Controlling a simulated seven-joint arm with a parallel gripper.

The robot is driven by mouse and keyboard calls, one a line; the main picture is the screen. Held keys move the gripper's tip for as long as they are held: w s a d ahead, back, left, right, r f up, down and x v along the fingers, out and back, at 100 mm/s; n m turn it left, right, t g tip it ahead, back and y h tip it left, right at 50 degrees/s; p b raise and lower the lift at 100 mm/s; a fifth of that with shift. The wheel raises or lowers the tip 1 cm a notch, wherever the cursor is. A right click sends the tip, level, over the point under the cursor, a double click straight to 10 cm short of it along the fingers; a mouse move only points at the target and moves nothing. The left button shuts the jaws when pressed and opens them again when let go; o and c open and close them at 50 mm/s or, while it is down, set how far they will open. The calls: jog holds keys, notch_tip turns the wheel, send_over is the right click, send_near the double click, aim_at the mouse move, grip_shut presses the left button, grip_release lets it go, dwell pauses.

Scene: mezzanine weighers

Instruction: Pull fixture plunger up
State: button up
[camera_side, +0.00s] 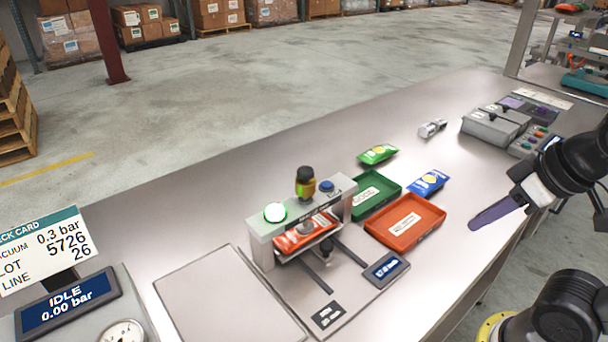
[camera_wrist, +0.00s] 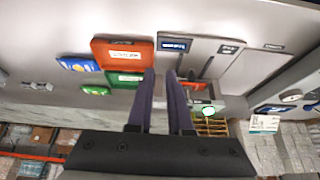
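The fixture (camera_side: 262,229) is a pale grey-green bridge on the bench with a lit green lamp (camera_side: 275,212) and a blue button (camera_side: 326,186) on top. Its plunger (camera_side: 305,184), with a black knob over a yellow collar, stands upright between them. An orange packet (camera_side: 300,234) lies under the bridge. My gripper (camera_side: 480,222), with purple fingers, is well to the right of the fixture, beyond the trays and near the bench edge. In the wrist view its fingers (camera_wrist: 161,75) are apart with nothing between them. The green lamp (camera_wrist: 208,111) shows there; the plunger is not clear.
Green (camera_side: 386,189) and orange (camera_side: 437,216) trays lie between fixture and gripper, with green (camera_side: 378,154) and blue (camera_side: 428,183) packets behind. A small display (camera_side: 386,268) sits in front. Grey boxes (camera_side: 492,125) stand at back right.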

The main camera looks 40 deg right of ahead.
jog(key=o, duration=0.7)
jog(key=a+m, duration=0.1)
jog(key=s+a+g+y, duration=0.1)
jog(key=a, duration=0.1)
jog(key=a+r+m+y, duration=0.1)
jog(key=shift+s+a+m+g, duration=0.15)
jog(key=shift+a+m+g, duration=0.1)
jog(key=shift+m+g, duration=0.05)
jog(key=shift+o, duration=0.3)
jog(key=a+y, duration=0.1)
jog(key=a+r+m+g+y, duration=0.1)
jog(key=w+a+m+g, duration=0.1)
jog(key=a, duration=0.1)
jog(key=shift+w+r+y, duration=0.1)
jog(key=shift+r+y, duration=0.15)
jog(key=shift+y, duration=0.15)
jog(key=w+a+r+m+g+y, duration=0.1)
jog(key=w+a+r+m+y, duration=0.1)
jog(key=w+m+y, duration=0.45)
jog(key=w+a+r+m+g+y, duration=0.1)
jog(key=w+a+r+m+y, duration=0.15)
jog(key=w, duration=0.65)
jog(key=w+d+f+m+t+y, duration=0.1)
jog(key=w+d+m+y, duration=0.1)
jog(key=w+d+y, duration=0.3)
jog(key=m+t+h, duration=0.1)
jog(key=m+t, duration=0.3)
jog(key=m, duration=0.1)
send_near(298, 174)
jog(key=x, duration=1.1)
